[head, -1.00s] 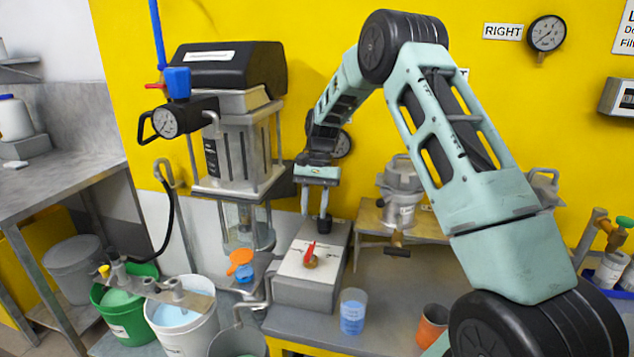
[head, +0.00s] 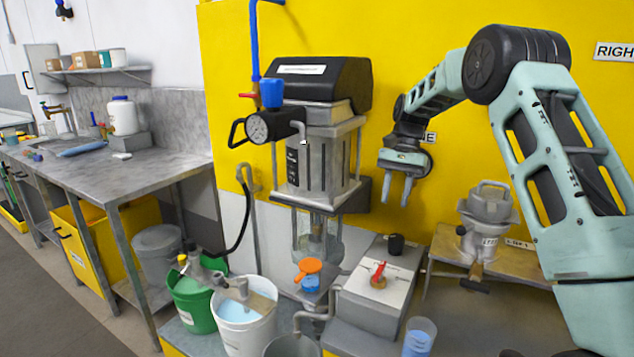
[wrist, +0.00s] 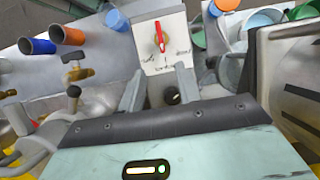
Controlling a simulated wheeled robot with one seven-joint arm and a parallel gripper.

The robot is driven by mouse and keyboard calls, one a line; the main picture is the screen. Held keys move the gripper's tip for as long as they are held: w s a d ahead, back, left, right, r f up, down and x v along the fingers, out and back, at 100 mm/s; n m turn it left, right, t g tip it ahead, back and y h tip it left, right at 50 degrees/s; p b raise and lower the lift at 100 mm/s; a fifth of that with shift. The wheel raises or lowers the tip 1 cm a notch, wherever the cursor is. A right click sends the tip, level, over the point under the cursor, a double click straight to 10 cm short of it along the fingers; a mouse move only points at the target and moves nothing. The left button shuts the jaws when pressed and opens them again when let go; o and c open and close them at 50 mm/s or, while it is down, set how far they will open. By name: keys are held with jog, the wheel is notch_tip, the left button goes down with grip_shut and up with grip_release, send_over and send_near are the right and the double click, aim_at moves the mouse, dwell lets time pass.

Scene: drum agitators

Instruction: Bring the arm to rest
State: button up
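My gripper (head: 397,190) hangs in the air in front of the yellow wall, right of the agitator machine. Its two grey fingers point down and stand apart with nothing between them. It is above the grey control box (head: 385,300), which has a red lever (head: 378,272) and a black knob (head: 396,244). In the wrist view the fingers (wrist: 158,92) are spread, with the black knob (wrist: 171,96) and red lever (wrist: 159,36) seen beyond them. My arm is bent, its elbow high at the right.
The agitator (head: 320,160) stands close left of my gripper. A green bucket (head: 195,305) and a white bucket (head: 243,325) are at lower left. A blue cup (head: 418,338) stands in front of the box. A metal pot (head: 487,222) sits on a stand at right.

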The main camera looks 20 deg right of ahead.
jog(key=s+a+r+n+h, duration=0.1)
jog(key=s+a+n, duration=0.35)
jog(key=a, duration=0.75)
jog(key=s+a+r+n, duration=0.1)
jog(key=s+a+n, duration=0.4)
jog(key=a, duration=0.7)
jog(key=s+a+f+n+t+h, duration=0.1)
jog(key=s+a+n, duration=0.3)
jog(key=s, duration=0.9)
jog(key=s+a+f+n+t, duration=0.1)
jog(key=s+a+n, duration=0.3)
jog(key=s, duration=0.8)
jog(key=shift+s+f+n+t+h, duration=0.35)
jog(key=shift+s+f+t+h, duration=0.05)
jog(key=shift+f, duration=0.4)
jog(key=shift+o, duration=0.3)
